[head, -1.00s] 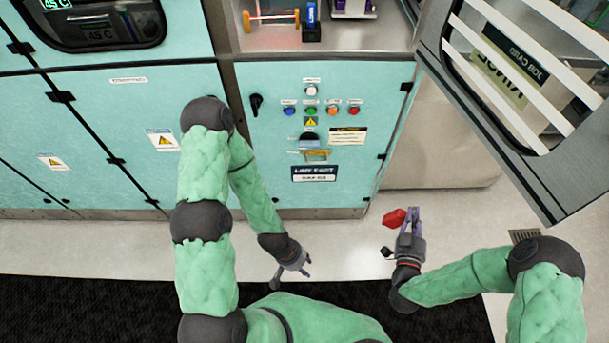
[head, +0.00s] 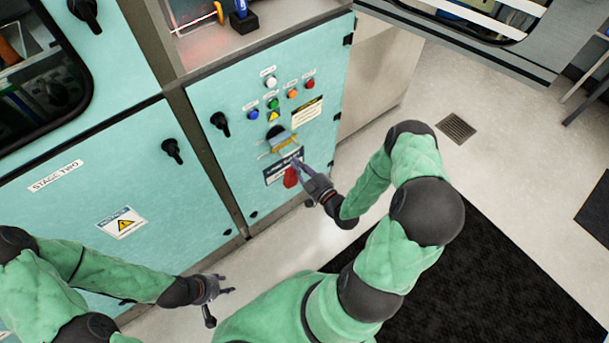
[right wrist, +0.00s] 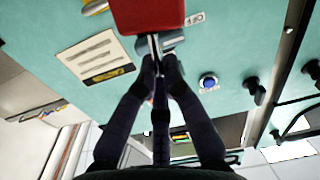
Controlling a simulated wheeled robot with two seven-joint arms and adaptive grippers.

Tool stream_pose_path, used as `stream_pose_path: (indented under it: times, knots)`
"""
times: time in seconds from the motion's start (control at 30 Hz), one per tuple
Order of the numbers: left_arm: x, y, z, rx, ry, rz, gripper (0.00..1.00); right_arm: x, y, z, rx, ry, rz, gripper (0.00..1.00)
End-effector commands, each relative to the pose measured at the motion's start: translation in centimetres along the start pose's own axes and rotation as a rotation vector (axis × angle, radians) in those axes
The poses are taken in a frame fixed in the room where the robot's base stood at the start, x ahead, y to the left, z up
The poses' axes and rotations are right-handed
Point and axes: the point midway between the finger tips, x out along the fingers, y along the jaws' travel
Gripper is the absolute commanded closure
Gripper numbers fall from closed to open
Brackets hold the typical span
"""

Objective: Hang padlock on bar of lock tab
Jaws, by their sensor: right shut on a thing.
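The red padlock (head: 291,178) is at the fingertips of my right gripper (head: 303,167), in front of the teal cabinet door. In the right wrist view the padlock's red body (right wrist: 147,15) lies beyond the fingertips, which are shut on its thin metal shackle (right wrist: 154,46). The lock tab with its yellow bar (head: 285,144) sticks out of the door below the coloured buttons. The padlock is below the bar and appears apart from it. My left gripper (head: 230,283) is empty, low at the left, and its fingers look spread.
The door carries a row of buttons (head: 273,104), a black rotary knob (head: 220,123) and a dark label plate (head: 276,170) behind the padlock. A shelf with a blue item (head: 241,12) is above. The floor to the right is clear around a drain grate (head: 456,128).

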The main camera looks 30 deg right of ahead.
Motion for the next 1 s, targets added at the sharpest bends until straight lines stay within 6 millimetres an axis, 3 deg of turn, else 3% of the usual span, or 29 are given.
stream_pose_path:
  times: [0.03,0.2,0.47,1.0]
  knots:
    - [0.9,-0.3,0.0,0.001,-0.001,0.0,0.6,-0.5,0.7,1.6,-0.017,-0.003,-0.001,1.0]
    - [1.6,-0.6,-0.1,0.0,0.0,0.0,0.6,-1.5,1.7,3.4,-0.055,-0.008,-0.022,1.0]
    - [1.5,-0.6,-0.1,0.0,0.001,0.0,0.6,-0.8,1.8,3.6,-0.062,-0.008,-0.029,1.0]
    - [1.8,-0.7,-0.1,0.0,0.001,0.0,0.6,2.9,1.8,3.6,-0.061,-0.007,-0.029,1.0]
